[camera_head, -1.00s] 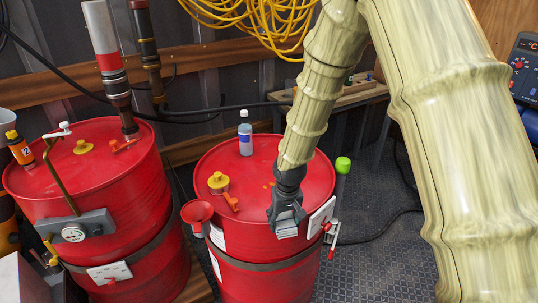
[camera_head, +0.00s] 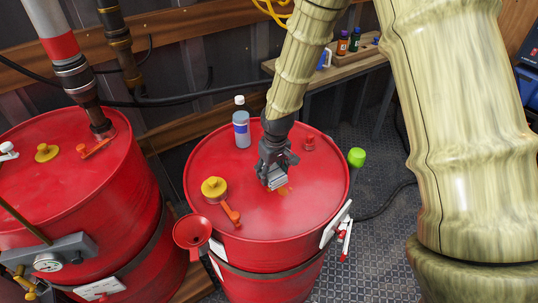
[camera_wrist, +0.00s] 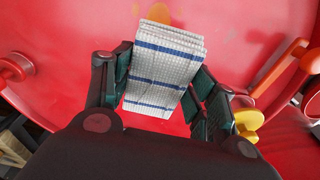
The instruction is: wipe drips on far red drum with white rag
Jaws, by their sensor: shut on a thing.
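The right-hand red drum (camera_head: 225,165) stands upright in the head view, with a small orange drip patch (camera_head: 285,191) on its lid. The patch also shows in the wrist view (camera_wrist: 158,14), just beyond the rag. My gripper (camera_head: 272,172) is over the lid, pointing down. It is shut on the white rag (camera_wrist: 160,75), a folded cloth with blue stripes, whose end sticks out between the fingers. In the head view the rag (camera_head: 278,184) is small and lies right beside the drips. I cannot tell whether it touches the lid.
The lid bears a blue-labelled bottle (camera_head: 242,128), a yellow cap (camera_head: 214,188), an orange valve handle (camera_head: 231,213) and a red cap (camera_head: 309,142). A red funnel (camera_head: 192,232) hangs at the front left. Another red drum (camera_head: 70,190) stands left. A bench (camera_head: 340,65) stands behind.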

